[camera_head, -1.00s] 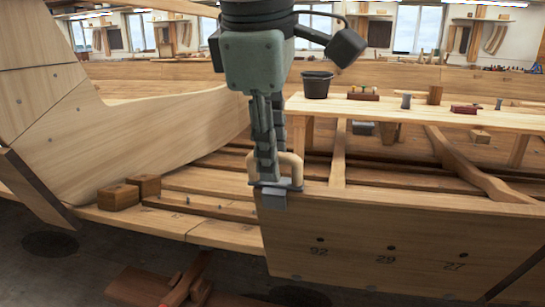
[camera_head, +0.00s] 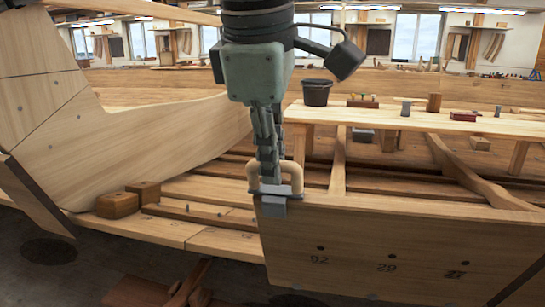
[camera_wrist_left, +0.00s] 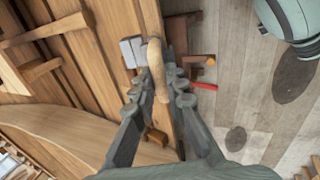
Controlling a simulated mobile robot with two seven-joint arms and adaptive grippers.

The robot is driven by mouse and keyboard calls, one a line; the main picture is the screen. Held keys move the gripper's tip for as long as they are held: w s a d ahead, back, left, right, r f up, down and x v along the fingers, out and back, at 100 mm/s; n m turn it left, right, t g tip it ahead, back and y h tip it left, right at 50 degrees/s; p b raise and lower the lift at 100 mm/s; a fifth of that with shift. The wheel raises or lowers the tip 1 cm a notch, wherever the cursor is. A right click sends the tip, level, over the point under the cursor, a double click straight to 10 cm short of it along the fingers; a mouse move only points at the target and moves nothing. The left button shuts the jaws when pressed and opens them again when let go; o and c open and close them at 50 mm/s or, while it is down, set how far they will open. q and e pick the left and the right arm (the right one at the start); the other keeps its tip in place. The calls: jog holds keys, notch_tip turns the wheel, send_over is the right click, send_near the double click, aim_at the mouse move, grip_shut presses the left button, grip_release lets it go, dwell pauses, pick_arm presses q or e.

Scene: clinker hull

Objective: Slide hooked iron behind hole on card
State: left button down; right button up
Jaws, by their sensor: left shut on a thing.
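My left gripper (camera_head: 270,180) points down and is shut on the pale bow-shaped handle (camera_head: 291,170) of the hooked iron. The iron's grey metal block (camera_head: 273,207) sits at the left end of the upright plank's top edge, partly over its front face. The plank (camera_head: 380,225) has dark holes in a row, with the numbers 92 (camera_head: 319,260), 29 (camera_head: 387,267) and a less clear third one below them. In the left wrist view the handle (camera_wrist_left: 157,75) lies between the fingers, with the grey block (camera_wrist_left: 133,52) beyond. I cannot make out a card. My right gripper is not in view.
A pale bench (camera_head: 430,120) behind carries a dark bucket (camera_head: 316,92) and small tools. Two brown blocks (camera_head: 130,199) lie on the planking at left. A curved rib (camera_head: 475,175) rises behind the plank at right. The space before the plank's face is clear.

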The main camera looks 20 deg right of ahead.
pick_arm(q)
jog(key=shift+r, duration=0.1)
jog(key=shift+d, duration=0.1)
jog(key=shift+s+d, duration=0.5)
jog(key=shift+d, duration=0.25)
jog(key=shift+s+d, duration=0.45)
jog(key=shift+d, duration=0.3)
jog(key=shift+s+d, duration=0.5)
jog(key=shift+d, duration=0.25)
jog(key=shift+s, duration=0.1)
jog(key=shift+s+d, duration=0.25)
jog(key=shift+d, duration=0.3)
